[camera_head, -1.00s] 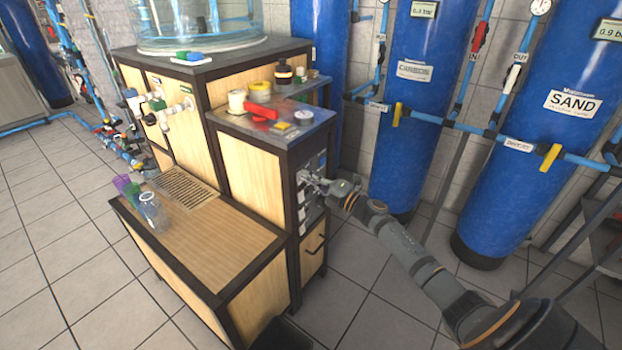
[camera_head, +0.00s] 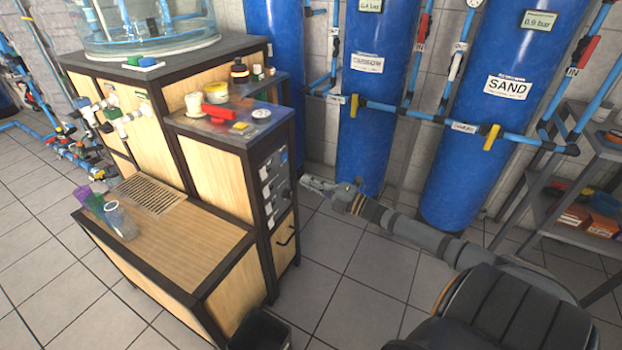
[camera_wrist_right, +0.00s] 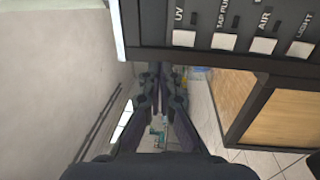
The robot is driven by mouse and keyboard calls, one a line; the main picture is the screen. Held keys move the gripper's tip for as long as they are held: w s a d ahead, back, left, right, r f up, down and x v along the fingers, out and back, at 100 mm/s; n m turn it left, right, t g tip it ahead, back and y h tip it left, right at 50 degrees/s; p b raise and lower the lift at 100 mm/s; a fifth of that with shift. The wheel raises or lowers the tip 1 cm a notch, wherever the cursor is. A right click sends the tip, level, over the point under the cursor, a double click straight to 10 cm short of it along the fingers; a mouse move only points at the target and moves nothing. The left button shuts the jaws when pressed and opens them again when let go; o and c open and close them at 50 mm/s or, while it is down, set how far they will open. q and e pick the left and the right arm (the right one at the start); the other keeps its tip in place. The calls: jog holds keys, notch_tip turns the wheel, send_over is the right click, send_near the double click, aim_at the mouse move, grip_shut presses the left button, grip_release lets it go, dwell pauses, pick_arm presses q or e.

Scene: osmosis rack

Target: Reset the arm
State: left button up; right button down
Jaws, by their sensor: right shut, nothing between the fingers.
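My right gripper (camera_head: 308,184) is in the head view, at the end of my right arm, which comes in from the lower right. It is just right of the cabinet's switch panel (camera_head: 276,180) and looks apart from it. In the right wrist view the gripper (camera_wrist_right: 160,72) points ahead with its fingers together and nothing between them. Labelled switches for UV, tap pump, air and light (camera_wrist_right: 225,41) show at the top right there. My left gripper is in neither view.
The wooden cabinet (camera_head: 215,178) carries jars, a red item (camera_head: 216,111) and a glass tank (camera_head: 150,30). Blue tanks (camera_head: 490,110) and pipes stand behind my arm. A shelf (camera_head: 590,150) is at the right. A dark bin (camera_head: 262,330) stands on the floor. Tiled floor is open at the left.

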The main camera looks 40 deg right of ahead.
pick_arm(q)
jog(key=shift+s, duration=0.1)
pick_arm(e)
jog(key=shift+d+f, duration=0.1)
jog(key=shift+f, duration=0.05)
dwell(0.3)
